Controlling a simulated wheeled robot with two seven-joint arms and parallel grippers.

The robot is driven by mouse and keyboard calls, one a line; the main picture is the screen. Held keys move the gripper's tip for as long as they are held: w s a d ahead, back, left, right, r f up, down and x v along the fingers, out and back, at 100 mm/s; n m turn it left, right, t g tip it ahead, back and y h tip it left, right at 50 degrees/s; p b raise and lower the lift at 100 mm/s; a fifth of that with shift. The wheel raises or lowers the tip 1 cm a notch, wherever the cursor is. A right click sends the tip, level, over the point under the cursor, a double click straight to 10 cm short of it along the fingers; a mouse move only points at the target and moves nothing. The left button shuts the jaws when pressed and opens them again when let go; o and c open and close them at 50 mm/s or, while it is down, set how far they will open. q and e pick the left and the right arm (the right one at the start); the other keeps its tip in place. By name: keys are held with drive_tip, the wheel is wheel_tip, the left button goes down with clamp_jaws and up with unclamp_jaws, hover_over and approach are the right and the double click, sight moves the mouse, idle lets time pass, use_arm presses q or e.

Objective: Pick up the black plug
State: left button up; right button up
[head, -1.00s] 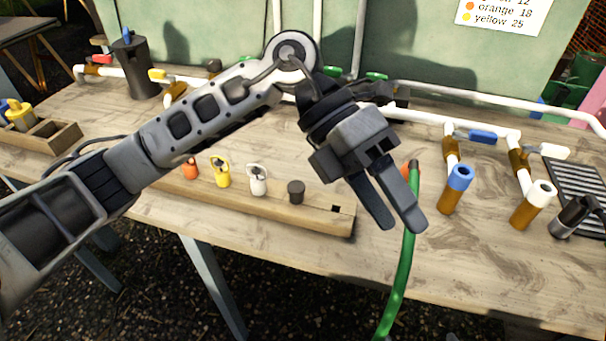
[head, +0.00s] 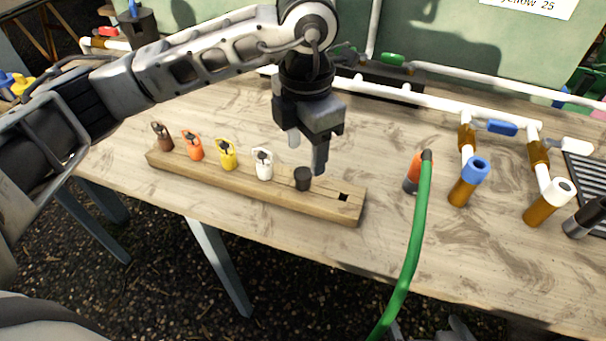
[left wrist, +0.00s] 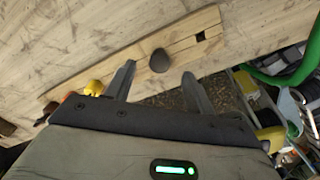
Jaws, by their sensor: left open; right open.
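The black plug (head: 303,178) stands upright in the wooden rack (head: 335,208), between the white plug and an empty square hole near the rack's right end. My left gripper (head: 307,158) is open and empty, pointing down just above and behind the black plug in the head view. In the left wrist view the black plug (left wrist: 159,60) shows just beyond the two spread fingertips (left wrist: 157,72), roughly midway between them. I see no contact with the plug. My right gripper is not clearly in view.
White (head: 263,164), yellow (head: 227,154), orange (head: 193,146) and brown (head: 162,136) plugs stand in the same rack to the left. A green hose (head: 414,240) hangs over the table's front edge to the right. White pipes (head: 440,100) run along the back.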

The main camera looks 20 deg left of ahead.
sight(304, 171)
use_arm(q)
wheel_tip(304, 171, down, 5)
drive_tip(key=shift+s+r+p, duration=0.15)
drive_tip(key=shift+p, duration=0.5)
drive_tip(key=shift+f, duration=0.5)
drive_tip(key=c, duration=1)
drive_tip(key=shift+c, duration=0.2)
drive_tip(key=shift+r, duration=0.1)
